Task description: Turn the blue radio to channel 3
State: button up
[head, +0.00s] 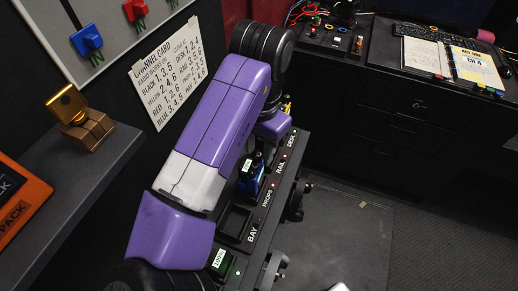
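The blue radio (251,184) stands upright in a slot of the black rack (262,215), near the PROPS and RAIL labels. It has a small lit display near its top; the number on it is too small to read. My purple and white arm reaches across the picture and bends down at its black joint near the rack's far end. My gripper's fingers are hidden behind the arm, so I cannot see them touching the radio. The channel card (166,72) on the wall lists "BLUE 3, 4, 5" among its lines.
An empty square slot (236,222) lies by the BAY label. A green-lit display (219,258) is nearer. Floor right of the rack is clear.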

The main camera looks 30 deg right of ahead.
jog(key=shift+f, duration=0.6)
grip_shut()
jog(key=shift+d+r+n+p, duration=0.1)
jog(key=shift+n+p, duration=0.35)
jog(key=shift+n, duration=0.15)
jog(key=shift+d+r+n+p, duration=0.1)
jog(key=shift+n+p, duration=0.35)
jog(key=shift+n, duration=0.15)
jog(key=shift+a+f+n+p, duration=0.15)
jog(key=shift+n+p, duration=0.4)
jog(key=shift+n, duration=0.65)
grip_release()
